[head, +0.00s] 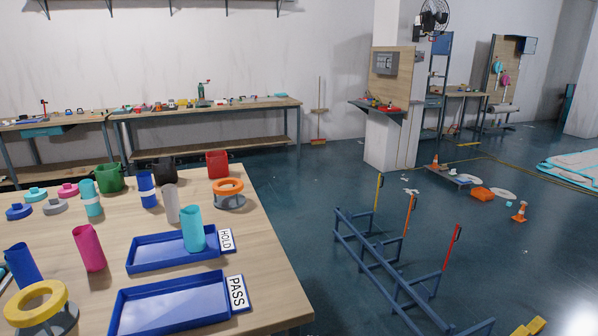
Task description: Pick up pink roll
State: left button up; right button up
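The pink roll (89,248) stands upright, slightly tilted in the picture, on the wooden table (265,262) at the left. It is left of the blue HOLD tray (150,264) and apart from it. A cyan roll (193,229) stands in the HOLD tray. A blue roll (22,266) stands nearer the left edge. Neither of my grippers shows in the head view.
A yellow ring on a stand (40,303) is at the near left. The blue PASS tray (172,304) is empty. Several rolls, flat discs and coloured bins stand behind. A blue floor rack (385,272) is right of the table.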

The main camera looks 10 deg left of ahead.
aim_at(87, 242)
jog(key=u, duration=1.7)
